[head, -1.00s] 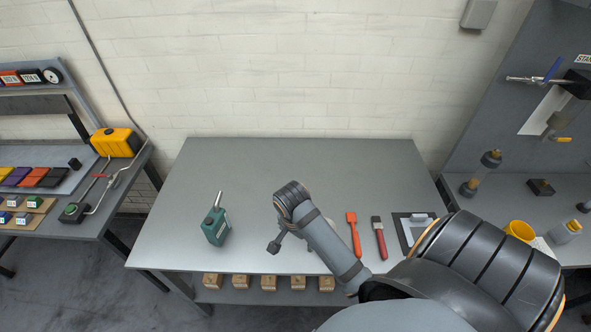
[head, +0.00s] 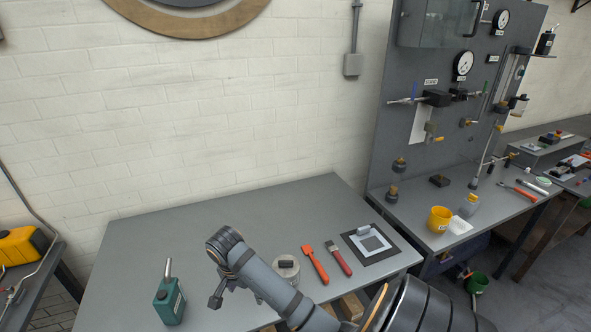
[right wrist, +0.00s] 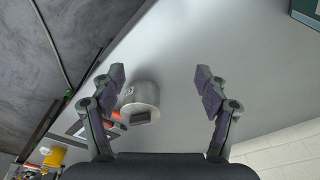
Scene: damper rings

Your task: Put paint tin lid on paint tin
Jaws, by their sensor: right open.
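A grey metal tin (head: 287,275) stands on the table, partly hidden behind my right arm in the head view. A dark block shows on its top. In the right wrist view the tin (right wrist: 139,96) lies beyond the fingers, nearer the left finger, with the dark block on its end face. I cannot tell whether that end is a lid, and I make out no separate lid. My right gripper (right wrist: 160,78) is open and empty. In the head view it (head: 215,301) hangs left of the tin, largely hidden. My left gripper is not in view.
A green can with a spout (head: 169,302) stands at the table's left. An orange tool (head: 316,264), a red-handled brush (head: 340,258) and a dark-framed mat (head: 381,250) lie right of the tin. The table's back is clear. A yellow cup (head: 438,220) stands on the right bench.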

